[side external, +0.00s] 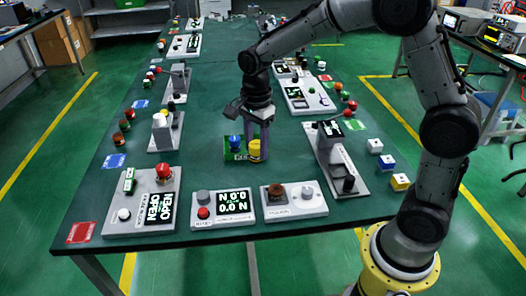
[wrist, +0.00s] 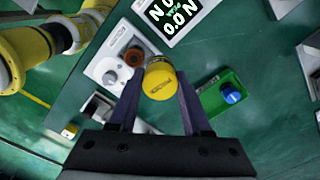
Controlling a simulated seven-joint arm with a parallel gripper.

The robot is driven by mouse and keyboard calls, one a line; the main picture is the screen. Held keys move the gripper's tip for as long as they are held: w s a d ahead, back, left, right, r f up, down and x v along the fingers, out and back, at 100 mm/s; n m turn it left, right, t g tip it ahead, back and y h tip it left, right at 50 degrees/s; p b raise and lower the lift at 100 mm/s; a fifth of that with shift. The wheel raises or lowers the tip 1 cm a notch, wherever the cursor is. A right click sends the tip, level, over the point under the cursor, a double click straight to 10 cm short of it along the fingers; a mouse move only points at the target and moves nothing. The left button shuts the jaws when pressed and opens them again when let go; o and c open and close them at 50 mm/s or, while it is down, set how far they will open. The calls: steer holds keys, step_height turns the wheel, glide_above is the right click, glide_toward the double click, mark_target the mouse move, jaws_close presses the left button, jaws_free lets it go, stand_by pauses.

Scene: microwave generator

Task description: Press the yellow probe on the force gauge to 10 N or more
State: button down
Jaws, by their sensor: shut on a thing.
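The yellow probe (side external: 255,150) is a short cylinder with a dark band, low over the middle of the table. My gripper (side external: 257,139) is shut on it from above. In the wrist view the probe (wrist: 159,80) sits between the two fingertips (wrist: 157,88). I cannot tell whether it touches the table. The force gauge is a white box (side external: 222,221) at the table's near edge, with a grey round pad (side external: 203,196), a red button (side external: 203,212) and a display (side external: 234,202) reading 0.0 N. The probe is behind and apart from it.
A green block with a blue knob (side external: 235,142) stands just left of the probe. A white box with brown and white knobs (side external: 293,203) is right of the gauge. A long grey rig (side external: 338,160) stands at right.

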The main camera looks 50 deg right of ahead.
steer(key=w+a, duration=0.6)
steer(key=w, duration=0.1)
steer(key=n, duration=0.1)
glide_above(203, 194)
step_height(203, 194, down, 2)
steer(key=f, duration=0.1)
steer(key=shift+f, duration=2.65)
steer(key=shift+f, duration=0.95)
stand_by(0.6)
step_height(203, 194, up, 7)
steer(key=shift+r, duration=0.15)
stand_by(0.9)
